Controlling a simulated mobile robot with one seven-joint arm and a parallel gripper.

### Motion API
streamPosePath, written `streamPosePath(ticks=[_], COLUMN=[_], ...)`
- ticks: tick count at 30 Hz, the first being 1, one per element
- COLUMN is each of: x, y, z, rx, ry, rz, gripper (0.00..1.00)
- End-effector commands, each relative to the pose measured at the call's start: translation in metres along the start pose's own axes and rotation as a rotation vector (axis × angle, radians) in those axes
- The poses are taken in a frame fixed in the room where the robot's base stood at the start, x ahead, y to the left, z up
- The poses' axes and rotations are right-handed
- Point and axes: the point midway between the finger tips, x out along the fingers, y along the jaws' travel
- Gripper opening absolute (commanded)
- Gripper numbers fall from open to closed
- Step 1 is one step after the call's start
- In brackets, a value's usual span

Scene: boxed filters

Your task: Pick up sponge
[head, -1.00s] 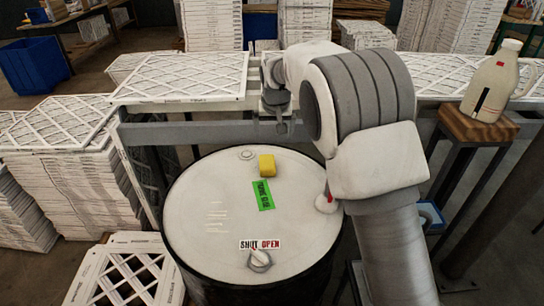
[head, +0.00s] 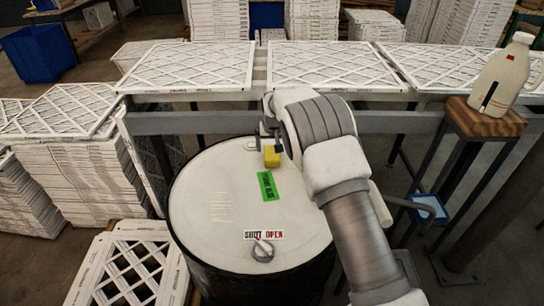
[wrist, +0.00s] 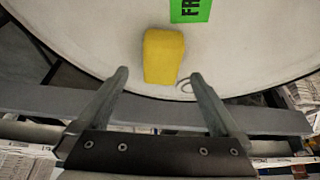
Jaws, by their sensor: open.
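The yellow sponge (head: 272,157) sits on the drum's white lid (head: 205,190), near its far edge, just beyond the green label. In the wrist view the sponge (wrist: 164,56) lies ahead of my gripper (wrist: 158,78), roughly centred between the two fingers. The fingers are spread apart and empty, and I cannot tell from the view how far above the lid they are. In the head view my gripper (head: 266,133) is close to the sponge, partly hidden by my arm.
A grey rail (head: 195,122) and white filter panels (head: 330,66) run behind the drum. A white jug (head: 500,78) stands on a wooden block at the right. A SHUT/OPEN valve knob (head: 262,251) is on the lid's near side.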

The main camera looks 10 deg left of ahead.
Motion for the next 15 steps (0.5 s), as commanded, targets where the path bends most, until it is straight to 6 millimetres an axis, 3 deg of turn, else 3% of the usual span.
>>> streamPosePath(ticks=[9,15], x=[0.040,0.051], y=[-0.002,-0.002], z=[0.010,0.010], rx=[0.000,0.000], ry=[-0.001,-0.001], rz=[0.001,0.001], gripper=[1.00,1.00])
